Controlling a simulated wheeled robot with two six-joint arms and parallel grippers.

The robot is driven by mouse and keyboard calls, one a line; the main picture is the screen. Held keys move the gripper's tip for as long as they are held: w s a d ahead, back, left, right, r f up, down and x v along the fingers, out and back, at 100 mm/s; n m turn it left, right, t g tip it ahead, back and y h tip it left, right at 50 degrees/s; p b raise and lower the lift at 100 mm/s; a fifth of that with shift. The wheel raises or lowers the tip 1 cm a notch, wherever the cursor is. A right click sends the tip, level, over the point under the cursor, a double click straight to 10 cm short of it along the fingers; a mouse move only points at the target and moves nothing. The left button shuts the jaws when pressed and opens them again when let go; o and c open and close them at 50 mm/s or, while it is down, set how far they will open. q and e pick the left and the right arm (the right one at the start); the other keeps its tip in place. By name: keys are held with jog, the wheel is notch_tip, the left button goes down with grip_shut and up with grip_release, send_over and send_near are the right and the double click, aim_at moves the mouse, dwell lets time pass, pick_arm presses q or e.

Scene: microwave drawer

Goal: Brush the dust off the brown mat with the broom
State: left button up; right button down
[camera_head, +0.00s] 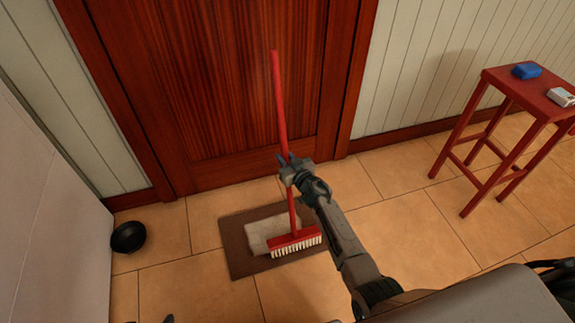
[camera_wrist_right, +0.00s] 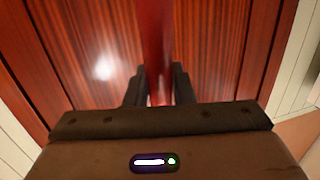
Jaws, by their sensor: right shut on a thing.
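A red broom with a long handle (camera_head: 279,100) stands nearly upright in front of the door, its red head (camera_head: 294,240) and pale bristles over the right part of the brown mat (camera_head: 236,254). My right gripper (camera_head: 288,164) is shut on the broom handle, about midway along it. The handle also shows between the fingers in the right wrist view (camera_wrist_right: 154,45). A pale grey patch, seemingly the dust (camera_head: 262,231), lies on the mat just left of the broom head. Whether the bristles touch the mat is hard to tell. My left gripper is not clearly seen.
A wooden door (camera_head: 200,90) stands behind the mat. A black bowl (camera_head: 128,237) is on the tiles to the left, by a white cabinet side (camera_head: 45,220). A red stool (camera_head: 520,95) with a blue item (camera_head: 527,70) and a white item (camera_head: 561,97) stands at right.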

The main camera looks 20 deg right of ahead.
jog(key=w+a+t+b, duration=0.3)
jog(key=w+b, duration=1.1)
jog(key=b, duration=0.6)
jog(key=shift+r+y, duration=0.3)
jog(key=shift+w, duration=0.15)
dwell(0.4)
